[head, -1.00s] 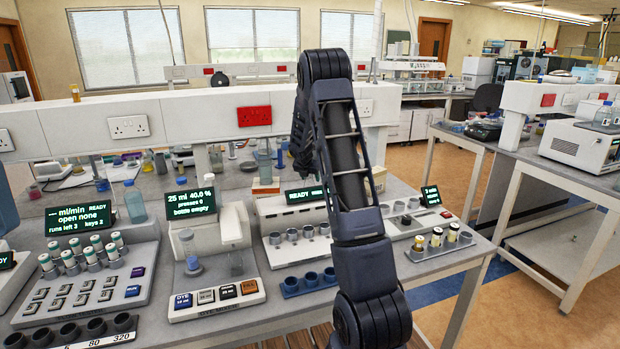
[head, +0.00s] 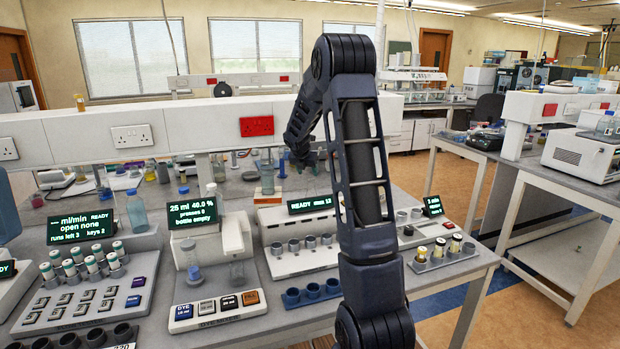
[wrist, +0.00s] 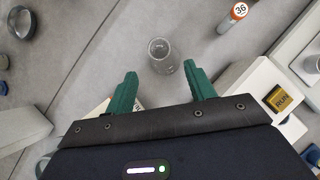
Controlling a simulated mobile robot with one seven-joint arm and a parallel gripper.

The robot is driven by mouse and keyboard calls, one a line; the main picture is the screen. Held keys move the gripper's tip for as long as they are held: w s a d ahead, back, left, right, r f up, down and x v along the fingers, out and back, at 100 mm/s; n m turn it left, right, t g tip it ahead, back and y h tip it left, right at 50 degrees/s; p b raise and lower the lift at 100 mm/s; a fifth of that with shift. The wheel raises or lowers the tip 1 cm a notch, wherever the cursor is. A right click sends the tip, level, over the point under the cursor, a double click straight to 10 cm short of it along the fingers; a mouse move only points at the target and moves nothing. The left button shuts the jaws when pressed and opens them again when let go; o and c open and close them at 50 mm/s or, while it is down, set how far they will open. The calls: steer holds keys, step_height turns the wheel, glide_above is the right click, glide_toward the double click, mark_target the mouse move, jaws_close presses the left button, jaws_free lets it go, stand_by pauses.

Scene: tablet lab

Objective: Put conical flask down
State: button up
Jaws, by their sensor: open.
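A clear glass vessel, seen from above and taken to be the conical flask (wrist: 164,60), stands on the grey bench in the wrist view. It looks empty. My gripper (wrist: 161,72) has its two green fingers spread wide. The flask shows between and just beyond the fingertips, with a gap on each side and no visible contact. In the head view my gripper (head: 304,158) is low over the back of the bench, partly hidden by my arm. I cannot make out the flask clearly there.
A tall clear vessel (head: 266,180) stands left of my gripper in the head view. A block with a READY display (head: 310,204) and cups is in front. In the wrist view, a vial labelled 36 (wrist: 236,14) and a RUN-key device (wrist: 275,97) are at right. Bare bench lies left of the flask.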

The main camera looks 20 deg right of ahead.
steer(key=s+a+r+m, duration=0.1)
steer(key=s+r+m, duration=0.35)
steer(key=s, duration=0.35)
steer(key=s+a+r+m+y, duration=0.1)
steer(key=s+a+r+m, duration=0.1)
steer(key=s+r+m, duration=0.45)
steer(key=s+a+r+m, duration=0.1)
steer(key=s+r+m, duration=0.15)
steer(key=s, duration=0.65)
steer(key=s+a+f+m+y, duration=0.1)
steer(key=s+a+m, duration=0.2)
steer(key=s+m, duration=0.4)
steer(key=s+a+f+m+y, duration=0.1)
steer(key=s+m, duration=0.7)
steer(key=s, duration=1.1)
steer(key=shift+s+a+f+g+y, duration=0.25)
steer(key=shift+a+y, duration=0.25)
steer(key=shift+a, duration=0.4)
